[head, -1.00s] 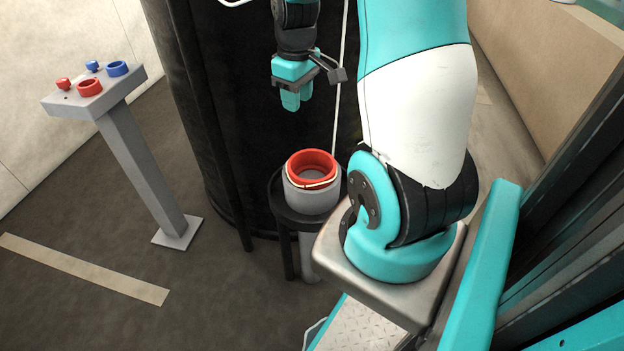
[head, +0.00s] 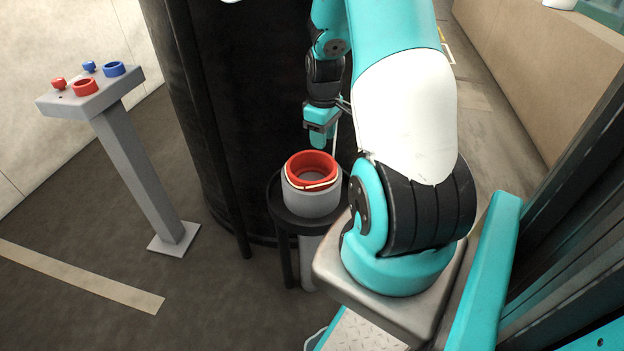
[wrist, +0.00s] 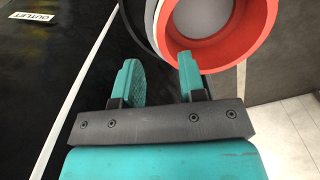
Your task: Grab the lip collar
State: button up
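A red lip collar (head: 312,164) sits on top of a grey cylinder (head: 310,202), with a thin pale band running around the collar at a slant. The cylinder stands on a round black stand (head: 277,207). My gripper (head: 321,138) points down above the collar's far side in the head view. In the wrist view my gripper (wrist: 160,78) is open with nothing between its teal fingers. The collar (wrist: 238,52) shows there at the top right, and the right finger overlaps its near edge in the picture. I cannot tell whether they touch.
A large black column (head: 270,75) rises right behind the stand. A grey pedestal (head: 82,103) at left carries two small rings, one red and one blue, and two small knobs. An "OUTLET" label (wrist: 33,17) shows in the wrist view. The floor between pedestal and stand is clear.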

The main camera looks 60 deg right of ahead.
aim_at(302, 162)
jog(key=f+b, duration=0.1)
jog(key=f, duration=0.1)
jog(key=f+b, duration=0.1)
jog(key=f, duration=0.2)
jog(key=shift+s+a+f, duration=0.15)
jog(key=shift+s+a, duration=0.05)
jog(key=shift+c, duration=0.2)
grip_shut()
